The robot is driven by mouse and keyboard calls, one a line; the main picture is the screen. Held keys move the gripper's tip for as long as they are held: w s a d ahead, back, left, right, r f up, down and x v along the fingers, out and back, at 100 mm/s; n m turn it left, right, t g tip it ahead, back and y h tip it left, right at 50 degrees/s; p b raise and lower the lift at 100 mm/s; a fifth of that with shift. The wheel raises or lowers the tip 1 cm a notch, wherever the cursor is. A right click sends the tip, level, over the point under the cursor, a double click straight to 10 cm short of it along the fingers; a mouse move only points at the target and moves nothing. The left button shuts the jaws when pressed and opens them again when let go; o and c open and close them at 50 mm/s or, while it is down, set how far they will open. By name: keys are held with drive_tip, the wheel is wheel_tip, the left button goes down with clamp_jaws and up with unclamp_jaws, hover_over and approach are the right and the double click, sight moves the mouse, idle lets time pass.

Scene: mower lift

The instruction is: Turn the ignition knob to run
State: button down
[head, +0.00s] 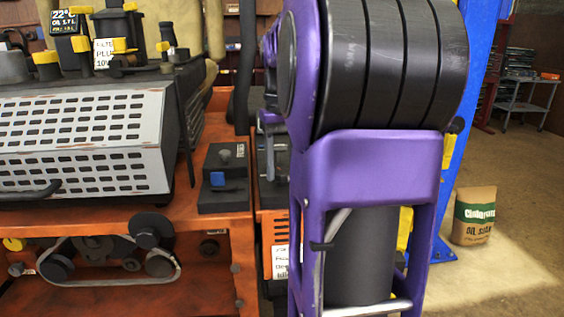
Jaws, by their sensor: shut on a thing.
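My purple and black arm fills the middle of the head view. Part of my gripper (269,150), a grey finger pointing down, shows at the arm's left edge, over a dark control panel (282,158) on the orange mower body (120,218). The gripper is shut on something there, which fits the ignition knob. The knob itself and its pointer are hidden behind the finger and my arm, so its position cannot be read. Left of it, a black box (223,192) carries a blue knob or switch (217,181), apart from my gripper.
A perforated grey engine cover (85,140) with yellow-capped parts stands at left. Pulleys and a belt (110,262) sit below. A blue lift post (458,175) rises right of my arm. An oil absorbent bag (474,215) stands on open floor at right.

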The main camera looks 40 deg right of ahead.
sight(282, 171)
drive_tip(key=m+p, duration=0.3)
drive_tip(key=m, duration=0.2)
drive_tip(key=shift+r, duration=0.2)
drive_tip(key=m+p, duration=0.2)
drive_tip(key=m, duration=0.3)
drive_tip(key=shift+f+m+p, duration=0.1)
drive_tip(key=shift+m+p, duration=0.2)
drive_tip(key=shift+p, duration=0.1)
drive_tip(key=shift+c, duration=1.7)
unclamp_jaws()
wheel_tip(282, 171, up, 17)
drive_tip(key=p, duration=0.2)
